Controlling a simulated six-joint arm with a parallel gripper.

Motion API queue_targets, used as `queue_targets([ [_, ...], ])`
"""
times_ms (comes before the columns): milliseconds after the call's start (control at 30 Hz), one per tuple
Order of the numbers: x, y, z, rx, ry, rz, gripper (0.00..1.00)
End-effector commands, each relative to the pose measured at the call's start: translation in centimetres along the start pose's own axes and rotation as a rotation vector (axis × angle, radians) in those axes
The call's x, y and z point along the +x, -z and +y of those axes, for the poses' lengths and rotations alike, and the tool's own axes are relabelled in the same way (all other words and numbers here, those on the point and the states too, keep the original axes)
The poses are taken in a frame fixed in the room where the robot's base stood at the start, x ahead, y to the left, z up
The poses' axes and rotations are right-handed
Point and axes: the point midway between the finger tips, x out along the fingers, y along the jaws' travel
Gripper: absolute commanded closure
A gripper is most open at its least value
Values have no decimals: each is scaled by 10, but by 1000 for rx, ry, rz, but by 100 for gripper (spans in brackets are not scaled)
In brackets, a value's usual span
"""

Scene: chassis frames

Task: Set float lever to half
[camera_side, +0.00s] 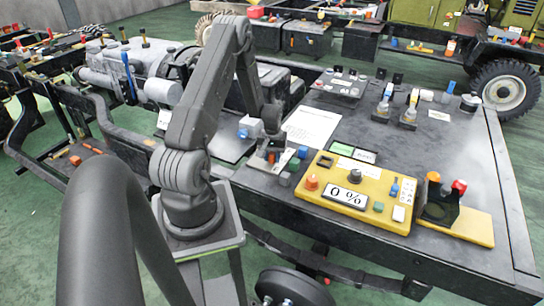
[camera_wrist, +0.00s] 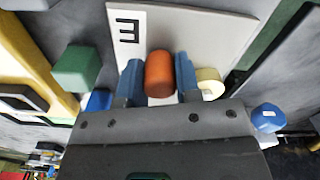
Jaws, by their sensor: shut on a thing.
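The float lever shows an orange-red knob (camera_wrist: 159,74) in the wrist view, in front of a pale grey plate (camera_wrist: 215,25) marked with a black "E". My gripper (camera_wrist: 158,80) has its two blue-grey fingers on either side of the knob, shut on it. In the side view my gripper (camera_side: 271,142) is low over the small plate (camera_side: 262,165) at the table's near left; a bit of orange shows under it. The lever's arm is mostly hidden. The display (camera_side: 346,197) on the yellow panel (camera_side: 385,179) reads "0 %".
Green and dark blocks (camera_side: 293,164) stand between the plate and the yellow panel. A blue-topped block (camera_side: 249,127) stands behind my gripper. A cream round piece (camera_wrist: 210,84) is just right of the fingers in the wrist view. A white sheet (camera_side: 312,125) lies on the table behind.

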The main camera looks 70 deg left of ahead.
Motion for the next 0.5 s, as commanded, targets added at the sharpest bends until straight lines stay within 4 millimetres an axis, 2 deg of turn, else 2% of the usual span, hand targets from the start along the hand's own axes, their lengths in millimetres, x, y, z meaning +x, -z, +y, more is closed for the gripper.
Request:
queue_targets([
  [500, 0, 17, 12, -309, 0, 0, 100],
])
